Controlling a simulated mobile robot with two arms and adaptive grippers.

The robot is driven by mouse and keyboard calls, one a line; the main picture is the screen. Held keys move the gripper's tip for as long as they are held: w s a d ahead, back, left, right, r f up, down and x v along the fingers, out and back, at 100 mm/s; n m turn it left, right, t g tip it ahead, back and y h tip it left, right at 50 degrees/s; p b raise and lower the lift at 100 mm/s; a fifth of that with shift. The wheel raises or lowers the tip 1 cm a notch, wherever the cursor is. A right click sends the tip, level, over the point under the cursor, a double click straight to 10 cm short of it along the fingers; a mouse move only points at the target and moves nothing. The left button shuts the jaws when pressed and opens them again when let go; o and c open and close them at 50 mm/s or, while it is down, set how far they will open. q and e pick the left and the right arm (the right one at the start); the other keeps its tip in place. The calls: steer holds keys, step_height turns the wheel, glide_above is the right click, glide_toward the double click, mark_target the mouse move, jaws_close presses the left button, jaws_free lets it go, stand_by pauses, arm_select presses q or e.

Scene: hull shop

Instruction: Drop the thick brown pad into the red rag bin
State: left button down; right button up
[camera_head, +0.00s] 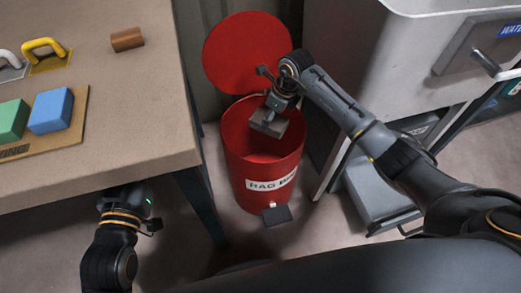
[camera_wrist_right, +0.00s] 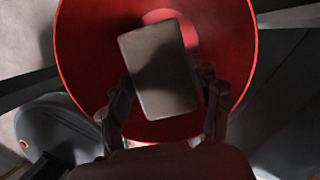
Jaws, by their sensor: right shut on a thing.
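The thick brown pad (camera_head: 268,123) is held by my right gripper (camera_head: 272,112) over the mouth of the red rag bin (camera_head: 262,170). In the right wrist view the pad (camera_wrist_right: 157,70) is a grey-brown block between the two fingers of my right gripper (camera_wrist_right: 167,88), with the bin's red round rim (camera_wrist_right: 72,60) around it in the picture. The bin's round lid (camera_head: 240,50) stands open behind. My left gripper (camera_head: 135,197) is low by the workbench's front edge, its fingers hidden from view.
A workbench (camera_head: 150,90) at left carries a green block (camera_head: 12,120), a blue block (camera_head: 50,110), a brown cylinder (camera_head: 127,39) and a yellow-handled tool (camera_head: 46,55). A grey cabinet (camera_head: 400,70) stands right of the bin. The bin's pedal (camera_head: 276,215) is in front.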

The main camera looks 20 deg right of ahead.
steer(key=o, duration=1.3)
steer(key=shift+r, duration=0.1)
steer(key=v, duration=0.7)
steer(key=shift+r, duration=0.2)
